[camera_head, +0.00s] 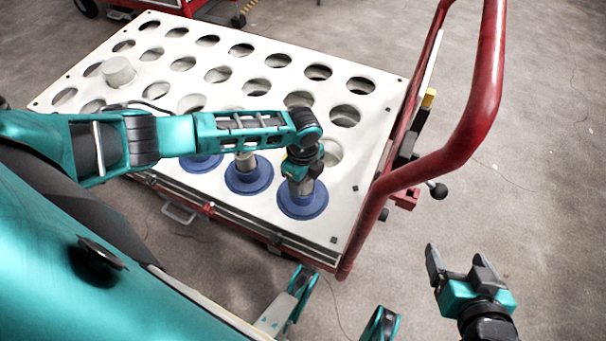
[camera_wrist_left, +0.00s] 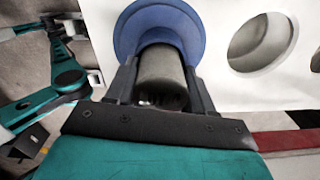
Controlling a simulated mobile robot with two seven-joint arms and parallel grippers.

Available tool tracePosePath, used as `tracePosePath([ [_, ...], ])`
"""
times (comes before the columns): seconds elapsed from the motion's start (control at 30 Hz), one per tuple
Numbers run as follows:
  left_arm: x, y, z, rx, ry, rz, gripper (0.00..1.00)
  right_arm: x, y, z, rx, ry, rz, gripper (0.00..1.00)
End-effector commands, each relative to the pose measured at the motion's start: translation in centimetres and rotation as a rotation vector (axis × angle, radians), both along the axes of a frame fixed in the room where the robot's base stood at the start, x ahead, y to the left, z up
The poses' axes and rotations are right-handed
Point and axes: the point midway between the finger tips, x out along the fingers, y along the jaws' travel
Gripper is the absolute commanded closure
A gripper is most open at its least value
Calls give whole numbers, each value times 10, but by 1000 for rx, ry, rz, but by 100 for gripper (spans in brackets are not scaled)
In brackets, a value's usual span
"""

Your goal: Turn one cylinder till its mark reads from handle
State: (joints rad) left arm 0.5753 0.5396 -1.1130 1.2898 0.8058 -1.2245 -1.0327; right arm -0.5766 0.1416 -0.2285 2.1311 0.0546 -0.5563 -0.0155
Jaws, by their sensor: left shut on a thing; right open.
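My left gripper (camera_head: 302,173) is shut on a grey cylinder (camera_head: 301,187) that stands upright in a blue flanged ring at the tray's near right corner. In the left wrist view the cylinder (camera_wrist_left: 163,75) sits between the two dark fingers, with the blue ring (camera_wrist_left: 135,42) behind it. Faint dark marking shows low on the cylinder, too blurred to read. A second cylinder (camera_head: 245,161) stands in the blue ring to its left. The red handle (camera_head: 470,130) rises at the cart's right end. My right gripper (camera_head: 462,270) is open and empty, right of the cart.
The white tray (camera_head: 365,186) has rows of round holes, mostly empty. Another blue ring (camera_head: 203,164) is partly behind my left arm. A pale cylinder (camera_head: 119,71) stands at the tray's left. Another red cart (camera_head: 160,5) is at the back. The floor at right is clear.

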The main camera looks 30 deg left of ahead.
Motion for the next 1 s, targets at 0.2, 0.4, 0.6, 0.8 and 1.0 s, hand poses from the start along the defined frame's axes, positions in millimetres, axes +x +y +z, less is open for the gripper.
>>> tracePosePath([
  [0.2,1,0,0,-1,-3,17,97,0,0,1,1,0,1,17],
  [0.4,1,0,0,-1,-2,16,35,0,0,1,1,0,1,17],
  [0.6,0,0,0,0,-1,15,17,0,1,1,1,0,1,17],
  [0.8,-1,0,-1,0,1,15,17,0,1,1,1,-1,1,17],
  [1.0,0,0,-1,0,0,15,17,-2,-5,-9,-9,-5,-8,17],
])
